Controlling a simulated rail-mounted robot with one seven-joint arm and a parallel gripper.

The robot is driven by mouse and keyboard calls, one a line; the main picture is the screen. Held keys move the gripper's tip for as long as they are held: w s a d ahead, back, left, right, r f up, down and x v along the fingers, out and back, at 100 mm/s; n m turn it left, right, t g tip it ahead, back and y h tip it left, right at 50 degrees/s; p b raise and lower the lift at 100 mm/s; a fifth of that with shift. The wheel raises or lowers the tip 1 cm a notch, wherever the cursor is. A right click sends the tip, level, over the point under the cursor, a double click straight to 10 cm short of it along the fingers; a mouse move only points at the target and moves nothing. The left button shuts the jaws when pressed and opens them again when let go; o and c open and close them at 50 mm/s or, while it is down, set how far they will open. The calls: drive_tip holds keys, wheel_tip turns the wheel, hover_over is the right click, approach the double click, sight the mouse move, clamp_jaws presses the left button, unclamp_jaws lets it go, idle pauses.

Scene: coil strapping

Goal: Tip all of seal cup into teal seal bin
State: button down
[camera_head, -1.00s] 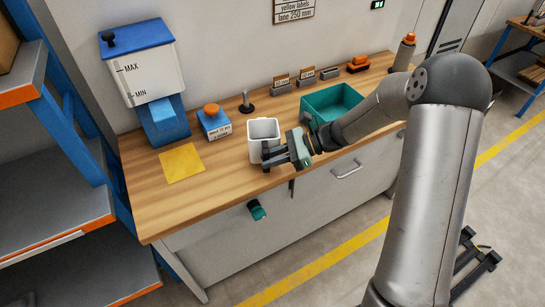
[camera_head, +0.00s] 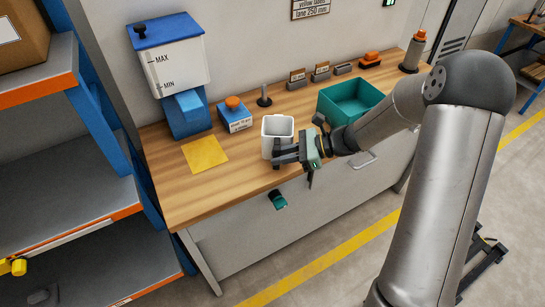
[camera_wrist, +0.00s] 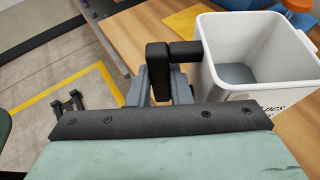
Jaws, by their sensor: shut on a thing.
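The white seal cup (camera_head: 277,133) stands upright near the front edge of the wooden bench, with dark lettering on its wall. In the wrist view the cup (camera_wrist: 268,75) shows its open top and a grey inner floor; I cannot make out separate seals. My gripper (camera_head: 285,153) is at the cup's front right side, its black fingers shut on the cup. The fingers also show in the wrist view (camera_wrist: 170,62) against the cup's side. The teal seal bin (camera_head: 352,101) stands open on the bench to the right, behind my arm.
A blue and white dispenser (camera_head: 175,75), a blue box with an orange knob (camera_head: 234,115) and a yellow pad (camera_head: 205,154) lie left of the cup. A dark post (camera_head: 264,96) stands behind it. Small labelled blocks (camera_head: 320,73) line the wall. A teal-and-black item (camera_head: 278,199) shows at the bench front.

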drive_tip(key=w+d+r+m+t+h, duration=0.2)
drive_tip(key=d+m+t+h, duration=0.2)
drive_tip(key=d, duration=0.8)
drive_tip(key=w+d+r+m+t+h, duration=0.1)
drive_tip(key=w+d+m+t+h, duration=0.2)
drive_tip(key=d+m+t, duration=0.6)
drive_tip(key=d+m+h, duration=0.2)
drive_tip(key=d, duration=0.1)
drive_tip(key=shift+w+r+h, duration=0.2)
drive_tip(key=shift+r+h, duration=0.1)
drive_tip(key=shift+r, duration=0.1)
